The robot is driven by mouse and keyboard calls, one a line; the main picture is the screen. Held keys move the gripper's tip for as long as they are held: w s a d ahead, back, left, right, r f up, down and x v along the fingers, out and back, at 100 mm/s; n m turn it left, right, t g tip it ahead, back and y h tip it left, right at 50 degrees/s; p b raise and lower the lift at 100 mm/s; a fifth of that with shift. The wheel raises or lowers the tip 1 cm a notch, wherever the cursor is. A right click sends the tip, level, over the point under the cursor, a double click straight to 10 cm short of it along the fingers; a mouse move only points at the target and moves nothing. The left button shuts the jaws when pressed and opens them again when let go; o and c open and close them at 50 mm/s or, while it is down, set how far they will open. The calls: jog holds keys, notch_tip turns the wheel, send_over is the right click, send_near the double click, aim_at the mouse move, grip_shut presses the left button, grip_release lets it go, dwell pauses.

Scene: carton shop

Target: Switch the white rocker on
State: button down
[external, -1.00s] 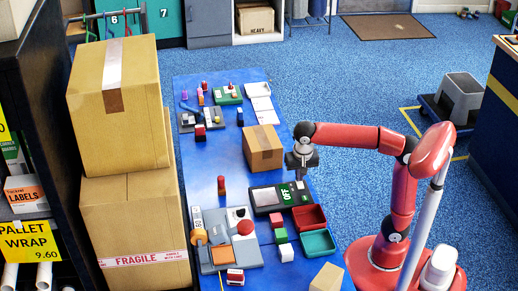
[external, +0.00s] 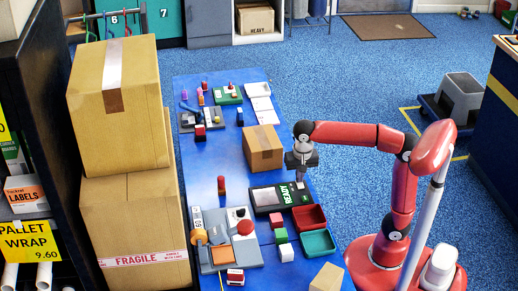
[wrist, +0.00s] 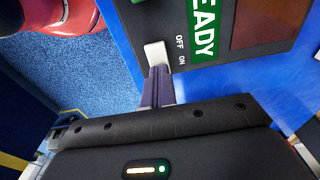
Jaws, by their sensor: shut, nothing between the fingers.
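The white rocker (wrist: 155,53) sits at the edge of a dark panel in the wrist view, beside the printed words OFF and ON. My gripper (wrist: 158,74) is shut and empty, its fingertips at the rocker's ON-side end, apparently touching it. In the external view the dark panel (external: 264,197) lies on the blue table, with a green sign (external: 286,194) that reads READY. My gripper (external: 300,180) is just above the panel's right end there. The rocker is too small to make out in that view.
A cardboard box (external: 263,148) stands on the table behind the panel. A red tray (external: 309,217) and a green tray (external: 318,242) lie in front of it. A grey board (external: 221,255) with a red knob is to the left.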

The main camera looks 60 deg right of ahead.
aim_at(301, 186)
jog(key=shift+s+a+f, duration=0.2)
jog(key=shift+s+a, duration=0.35)
jog(key=shift+a, duration=0.1)
jog(key=shift+r+p, duration=0.55)
notch_tip(301, 186, up, 13)
jog(key=p, duration=0.3)
jog(key=shift+s+a, duration=0.25)
jog(key=shift+s, duration=0.05)
jog(key=shift+w+r+t+h, duration=0.15)
jog(key=shift+r+t+h, duration=0.05)
jog(key=shift+t+h, duration=0.1)
